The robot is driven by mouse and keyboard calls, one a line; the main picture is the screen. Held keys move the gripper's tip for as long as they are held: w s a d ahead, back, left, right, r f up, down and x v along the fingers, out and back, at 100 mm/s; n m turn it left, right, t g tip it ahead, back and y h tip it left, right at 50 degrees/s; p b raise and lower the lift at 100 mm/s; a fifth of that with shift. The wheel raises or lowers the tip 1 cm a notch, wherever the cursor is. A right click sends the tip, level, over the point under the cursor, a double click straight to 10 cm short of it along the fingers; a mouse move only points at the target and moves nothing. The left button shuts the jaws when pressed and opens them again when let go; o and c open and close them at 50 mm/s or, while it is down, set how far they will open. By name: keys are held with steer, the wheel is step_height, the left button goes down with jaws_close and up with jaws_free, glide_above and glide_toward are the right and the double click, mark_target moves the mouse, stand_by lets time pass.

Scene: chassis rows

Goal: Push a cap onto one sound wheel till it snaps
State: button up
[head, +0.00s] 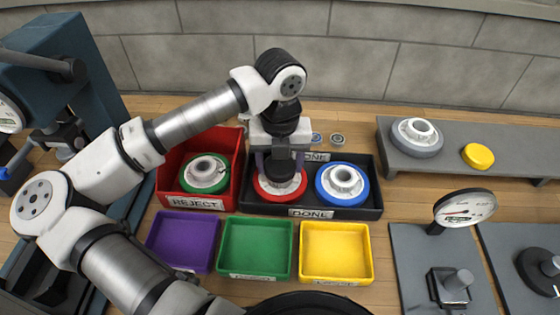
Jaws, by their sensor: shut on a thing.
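My gripper (281,170) points down over the black DONE tray (311,213), at a red-rimmed wheel (266,192) in the tray's left part. It is shut on the red wheel; the hand hides the hub and the grip itself. A blue-rimmed wheel (342,184) with a white hub lies in the right part of the tray. A green-rimmed wheel (204,173) lies in the red REJECT bin (196,203). A grey-rimmed wheel (417,138) sits on the grey bench at right, beside a yellow round piece (478,156), perhaps a cap.
Purple (183,240), green (254,248) and yellow (335,252) bins stand in front and look empty. Two small discs (327,139) lie behind the tray. A dial gauge (465,208) stands at right by grey plates (415,262); a blue machine (62,70) stands at left.

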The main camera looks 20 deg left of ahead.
steer(key=shift+f+b, duration=1.1)
steer(key=shift+b, duration=0.8)
stand_by(1.2)
steer(key=o, duration=1)
steer(key=shift+o, duration=0.2)
step_height(320, 180, up, 14)
steer(key=shift+b, duration=0.4)
steer(key=shift+f, duration=0.1)
